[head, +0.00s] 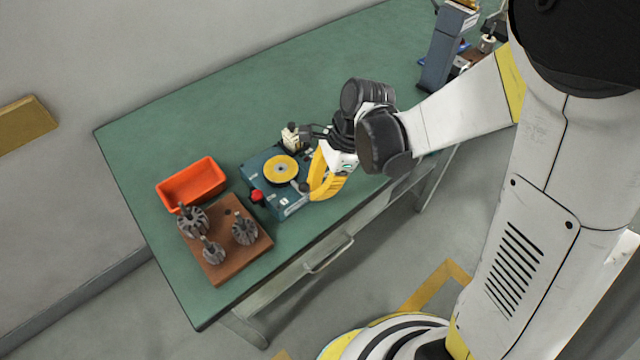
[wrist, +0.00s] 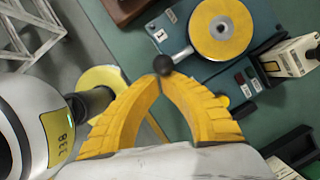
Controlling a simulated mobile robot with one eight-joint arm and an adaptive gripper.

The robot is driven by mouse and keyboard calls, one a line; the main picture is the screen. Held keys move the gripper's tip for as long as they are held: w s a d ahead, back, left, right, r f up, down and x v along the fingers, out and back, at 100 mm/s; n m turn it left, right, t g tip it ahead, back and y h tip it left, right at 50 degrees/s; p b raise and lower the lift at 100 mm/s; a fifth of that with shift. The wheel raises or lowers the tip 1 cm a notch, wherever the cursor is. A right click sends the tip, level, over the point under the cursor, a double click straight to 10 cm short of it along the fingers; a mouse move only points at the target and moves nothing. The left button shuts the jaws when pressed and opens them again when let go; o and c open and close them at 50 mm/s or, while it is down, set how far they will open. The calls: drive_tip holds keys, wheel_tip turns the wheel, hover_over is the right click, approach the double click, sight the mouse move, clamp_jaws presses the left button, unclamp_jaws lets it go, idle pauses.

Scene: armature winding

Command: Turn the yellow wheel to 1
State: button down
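The yellow wheel (head: 281,169) lies flat on top of a dark teal machine box (head: 291,205) on the green bench. The wheel also shows in the wrist view (wrist: 234,45), with a grey metal hub. A light lever runs from beside the wheel to a dark ball knob (wrist: 163,65). White labels (wrist: 160,35) sit on the box near the lever; one seems to read 1, the other is too small to read. My gripper (wrist: 163,76) has its yellow fingertips drawn together at the knob, seemingly shut on it. In the head view my gripper (head: 312,190) is at the box's right side.
A red button (head: 257,196) is on the box's front left. An orange bin (head: 192,184) and a brown board (head: 228,268) with three grey armatures stand to the left. A cream block (head: 294,138) is behind the wheel. A blue-grey machine (head: 442,50) stands at the far right.

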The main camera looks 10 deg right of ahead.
drive_tip(key=shift+s+a+m, duration=0.45)
drive_tip(key=shift+s+m, duration=0.05)
drive_tip(key=shift+m, duration=0.1)
drive_tip(key=shift+s+a, duration=0.3)
drive_tip(key=shift+a, duration=0.2)
drive_tip(key=shift+d, duration=0.3)
drive_tip(key=d, duration=0.3)
drive_tip(key=shift+w+b, duration=0.1)
drive_tip(key=shift+b, duration=0.2)
drive_tip(key=p+v, duration=0.4)
drive_tip(key=v, duration=0.6)
drive_tip(key=shift+s+d+p, duration=0.2)
drive_tip(key=shift+s+p, duration=0.2)
drive_tip(key=shift+s, duration=0.05)
